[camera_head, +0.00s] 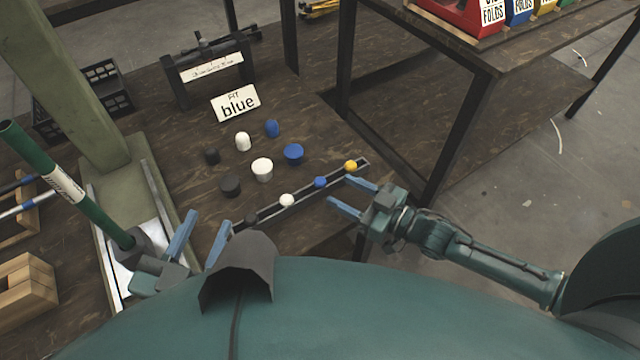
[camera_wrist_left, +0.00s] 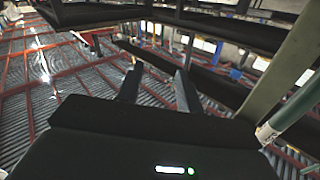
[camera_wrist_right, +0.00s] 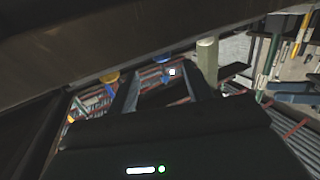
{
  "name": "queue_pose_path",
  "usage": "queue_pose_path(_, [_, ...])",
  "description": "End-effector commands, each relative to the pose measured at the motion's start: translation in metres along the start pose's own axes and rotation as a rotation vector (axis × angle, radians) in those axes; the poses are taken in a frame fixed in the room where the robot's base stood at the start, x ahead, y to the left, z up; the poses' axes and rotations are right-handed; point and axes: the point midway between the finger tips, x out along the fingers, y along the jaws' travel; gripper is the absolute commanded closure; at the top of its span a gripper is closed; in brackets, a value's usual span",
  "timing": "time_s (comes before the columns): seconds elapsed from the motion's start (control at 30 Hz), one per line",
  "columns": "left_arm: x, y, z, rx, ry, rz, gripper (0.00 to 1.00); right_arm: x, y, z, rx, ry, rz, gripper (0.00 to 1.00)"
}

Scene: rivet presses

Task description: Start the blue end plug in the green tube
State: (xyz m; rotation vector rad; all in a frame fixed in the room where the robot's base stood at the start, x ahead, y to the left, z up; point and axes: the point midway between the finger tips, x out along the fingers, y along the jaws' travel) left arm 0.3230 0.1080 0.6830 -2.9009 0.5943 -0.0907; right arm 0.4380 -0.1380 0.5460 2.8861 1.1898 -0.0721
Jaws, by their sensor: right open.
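The green tube (camera_head: 75,190) with a white label stands tilted in a grey holder at the left; its upper end is open to view. It also shows at the right of the left wrist view (camera_wrist_left: 297,103). Blue plugs of different shapes are in view: a narrow one (camera_head: 272,128) and a wide one (camera_head: 293,152) on the table, and a small one (camera_head: 320,182) on the front rail. My left gripper (camera_head: 202,240) is open and empty, right of the tube's lower end. My right gripper (camera_head: 352,195) is open and empty, just right of the rail's blue and yellow pieces.
A card reading "FIT blue" (camera_head: 235,103) stands behind the plugs. White plugs (camera_head: 262,169) and black plugs (camera_head: 230,186) stand nearby. The rail (camera_head: 303,193) also holds a yellow piece (camera_head: 351,166). A wooden rack (camera_head: 25,285) is at left; a dark table leg (camera_head: 460,140) rises behind my right arm.

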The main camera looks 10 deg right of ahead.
Motion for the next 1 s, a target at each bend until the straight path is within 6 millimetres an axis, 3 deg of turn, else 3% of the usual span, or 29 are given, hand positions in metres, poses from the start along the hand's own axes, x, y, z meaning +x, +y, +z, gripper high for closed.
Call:
queue_pose_path(0.3, [0.0, 0.008, 0.0, 0.029, 0.1, 0.017, 0.64, 0.044, -0.003, 0.0, 0.0, 0.002, 0.0, 0.5])
queue_pose_path(0.63, [-0.001, 0.009, -0.003, 0.033, 0.117, 0.02, 0.64, 0.05, -0.003, -0.001, 0.0, -0.001, 0.001, 0.5])
queue_pose_path(1.0, [-0.001, 0.009, -0.003, 0.033, 0.116, 0.02, 0.64, 0.05, -0.003, -0.001, 0.0, 0.0, 0.001, 0.8])
